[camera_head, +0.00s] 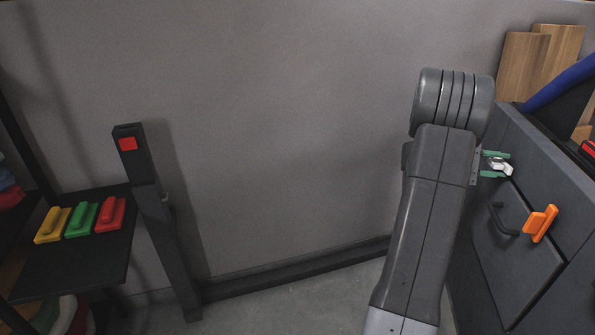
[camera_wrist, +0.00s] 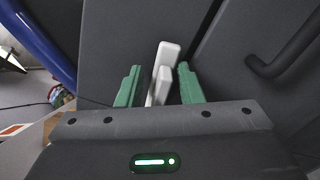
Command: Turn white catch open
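The white catch (camera_head: 499,165) is on the dark grey cabinet front at the right in the head view. In the wrist view the white catch (camera_wrist: 164,68) stands upright with a slight tilt, between the green fingers. My gripper (camera_head: 494,164) reaches the cabinet front from the left. Its green fingers (camera_wrist: 157,84) are apart, one on each side of the catch, with a visible gap on the right side. The left finger is close to the catch; I cannot tell whether it touches.
Below the catch are a black handle (camera_head: 503,220) and an orange catch (camera_head: 540,223). A blue tube (camera_head: 562,85) and wooden boards (camera_head: 538,62) are above the cabinet. A shelf (camera_head: 75,268) with coloured blocks and a post (camera_head: 158,220) stand at left. Floor between is clear.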

